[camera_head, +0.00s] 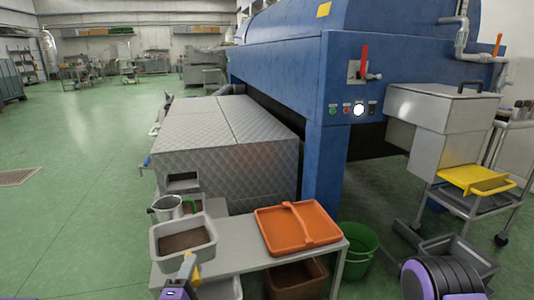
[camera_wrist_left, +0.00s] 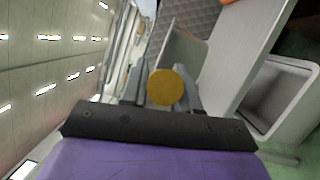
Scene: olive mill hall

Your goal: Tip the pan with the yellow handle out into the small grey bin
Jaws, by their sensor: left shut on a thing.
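The grey pan (camera_head: 183,244) holds a brown layer of material and looks about level in the head view. My left gripper (camera_head: 187,274) is shut on its yellow handle (camera_head: 195,271), and the pan is in front of the grey table's left end. In the left wrist view the round end of the handle (camera_wrist_left: 166,88) sits between the fingers, with the pan's grey wall (camera_wrist_left: 183,48) beyond. A small grey bin (camera_head: 225,289) shows low at the bottom edge, right of the gripper; a grey bin (camera_wrist_left: 283,92) looks empty in the wrist view. My right gripper is not in view.
The grey table (camera_head: 235,248) bears an orange tray (camera_head: 283,232); a metal jug (camera_head: 167,208) stands behind the pan. A brown bin (camera_head: 297,281), a green bucket (camera_head: 357,252) and another grey bin (camera_head: 470,254) are to the right. Green floor is free at left.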

